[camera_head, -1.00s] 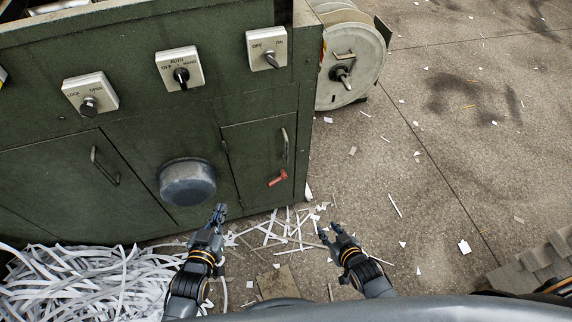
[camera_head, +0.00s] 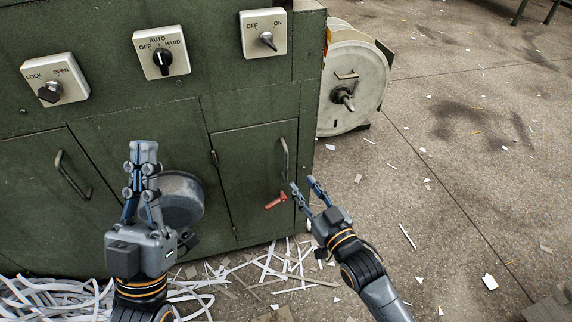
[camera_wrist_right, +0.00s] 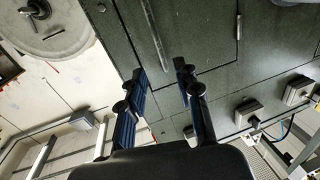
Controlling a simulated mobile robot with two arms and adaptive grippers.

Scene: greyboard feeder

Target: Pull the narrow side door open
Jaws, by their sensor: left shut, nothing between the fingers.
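The narrow side door (camera_head: 245,165) is a green panel at the right end of the cabinet front, and it looks closed. Its upright bar handle (camera_head: 285,160) is near the right edge, with a red latch lever (camera_head: 276,201) below. My right gripper (camera_head: 304,186) is open and empty, just right of the handle's lower end. In the right wrist view, the handle (camera_wrist_right: 155,35) lies ahead of my open right fingers (camera_wrist_right: 163,88), apart from them. My left gripper (camera_head: 143,150) is shut and empty, pointing up in front of the cabinet, left of the round dark cap (camera_head: 182,200).
A wider door with its own handle (camera_head: 72,175) is at the left. Three switches sit above, including the AUTO switch (camera_head: 162,54). A pale reel (camera_head: 350,90) stands right of the cabinet. Paper strips (camera_head: 50,300) litter the floor; open floor lies to the right.

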